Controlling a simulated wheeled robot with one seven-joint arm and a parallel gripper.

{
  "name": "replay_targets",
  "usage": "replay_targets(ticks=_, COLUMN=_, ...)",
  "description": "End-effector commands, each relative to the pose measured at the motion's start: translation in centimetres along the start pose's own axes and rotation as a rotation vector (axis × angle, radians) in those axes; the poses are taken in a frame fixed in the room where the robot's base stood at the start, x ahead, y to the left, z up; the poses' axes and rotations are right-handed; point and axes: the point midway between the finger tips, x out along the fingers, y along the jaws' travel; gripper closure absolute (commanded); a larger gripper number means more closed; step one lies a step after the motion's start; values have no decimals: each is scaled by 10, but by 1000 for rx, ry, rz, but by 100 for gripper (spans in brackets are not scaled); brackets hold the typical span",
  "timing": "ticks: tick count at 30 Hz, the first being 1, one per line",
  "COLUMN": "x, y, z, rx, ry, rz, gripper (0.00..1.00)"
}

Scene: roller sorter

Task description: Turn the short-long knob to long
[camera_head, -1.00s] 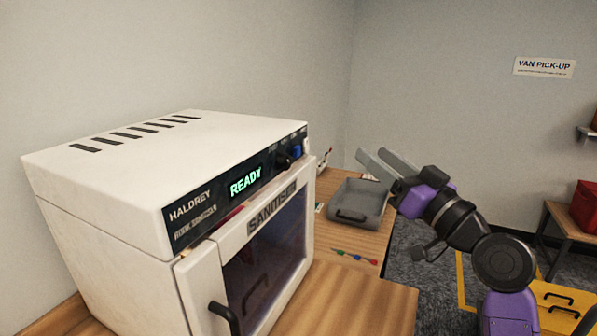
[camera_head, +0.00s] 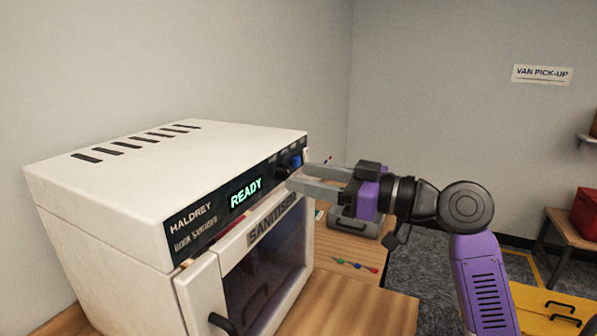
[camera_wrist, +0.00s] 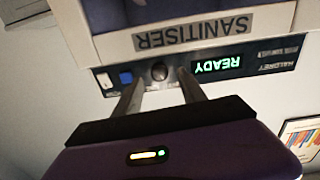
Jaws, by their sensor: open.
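The white sanitiser (camera_head: 110,180) stands on the wooden bench, its door shut and its display (camera_head: 245,193) lit with READY. The dark round knob (camera_wrist: 159,71) sits on the black panel between the display and a blue button (camera_wrist: 126,78). In the head view the knob (camera_head: 296,162) is partly hidden near the fingers. My gripper (camera_head: 298,174) is open in front of the panel. In the wrist view the gripper (camera_wrist: 158,80) has one fingertip on each side of the knob, with gaps. I cannot tell whether they touch the panel, or read the knob's setting.
A grey tray (camera_head: 352,225) lies on the bench behind my gripper. Several small coloured items (camera_head: 355,264) lie on the bench. The sanitiser door's black handle (camera_head: 222,323) sticks out below. A red box (camera_head: 586,206) stands on a table at the far right.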

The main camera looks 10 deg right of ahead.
Motion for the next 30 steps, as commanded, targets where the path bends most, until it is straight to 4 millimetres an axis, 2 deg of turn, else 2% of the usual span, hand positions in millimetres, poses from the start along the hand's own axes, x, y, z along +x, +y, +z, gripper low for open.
replay_targets(ticks=6, x=21, y=0, z=0, rx=2, ry=0, rz=0, gripper=52)
replay_targets(ticks=15, x=24, y=0, z=0, rx=1, ry=1, rz=2, gripper=52)
replay_targets(ticks=16, x=24, y=0, z=0, rx=1, ry=1, rz=2, gripper=54)
replay_targets(ticks=23, x=23, y=0, z=0, rx=1, ry=1, rz=2, gripper=99)
replay_targets(ticks=30, x=23, y=0, z=0, rx=9, ry=1, rz=1, gripper=100)
